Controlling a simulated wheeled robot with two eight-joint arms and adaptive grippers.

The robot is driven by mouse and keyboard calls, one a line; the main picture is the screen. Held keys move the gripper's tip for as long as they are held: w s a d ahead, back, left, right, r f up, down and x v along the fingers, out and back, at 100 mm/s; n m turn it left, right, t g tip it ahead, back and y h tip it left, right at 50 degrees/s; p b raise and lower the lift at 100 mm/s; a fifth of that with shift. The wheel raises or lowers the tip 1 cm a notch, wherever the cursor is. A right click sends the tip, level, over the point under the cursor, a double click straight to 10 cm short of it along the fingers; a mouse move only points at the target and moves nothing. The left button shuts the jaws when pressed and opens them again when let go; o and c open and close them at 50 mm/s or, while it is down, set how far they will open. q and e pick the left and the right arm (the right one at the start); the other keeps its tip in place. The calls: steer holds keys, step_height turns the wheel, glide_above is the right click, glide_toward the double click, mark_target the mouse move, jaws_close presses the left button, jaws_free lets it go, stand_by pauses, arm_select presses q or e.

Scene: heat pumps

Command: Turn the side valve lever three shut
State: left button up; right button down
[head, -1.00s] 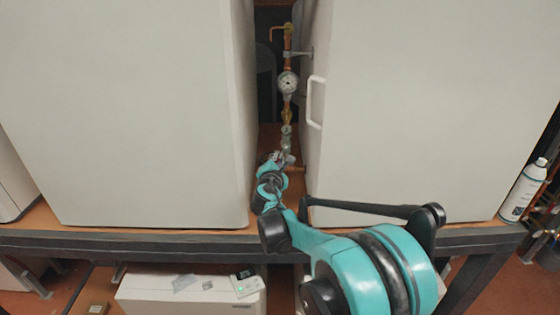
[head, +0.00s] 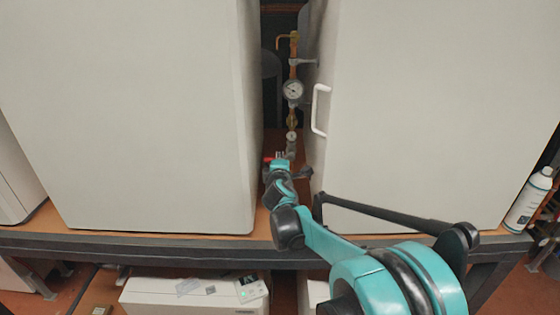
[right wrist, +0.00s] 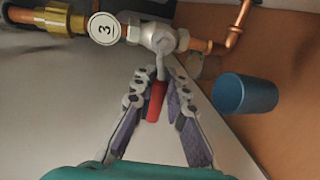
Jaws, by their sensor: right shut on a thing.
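The side valve (right wrist: 160,38) with a round white tag marked 3 (right wrist: 103,28) shows in the right wrist view, on a copper pipe line. Its lever has a red handle (right wrist: 156,101), which points from the valve down between my fingers. My right gripper (right wrist: 157,80) is shut on this red handle, one finger on each side. In the head view my right gripper (head: 277,162) is in the gap between the two white cabinets, with a bit of red beside it. The wrist hides most of the valve there. My left gripper is not in view.
White cabinets stand left (head: 150,110) and right (head: 430,110) of the narrow gap. The right one has a white handle (head: 320,109). A pressure gauge (head: 293,90) is above the gripper. A blue cylinder (right wrist: 243,94) is close to the right finger.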

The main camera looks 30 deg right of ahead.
stand_by(0.5)
steer(key=c, duration=1.5)
jaws_free()
steer(key=v, duration=1.2)
steer(key=shift+r, duration=0.1)
steer(key=shift+d, duration=0.1)
steer(key=c, duration=0.3)
steer(key=shift+c, duration=0.2)
steer(key=shift+s, duration=0.15)
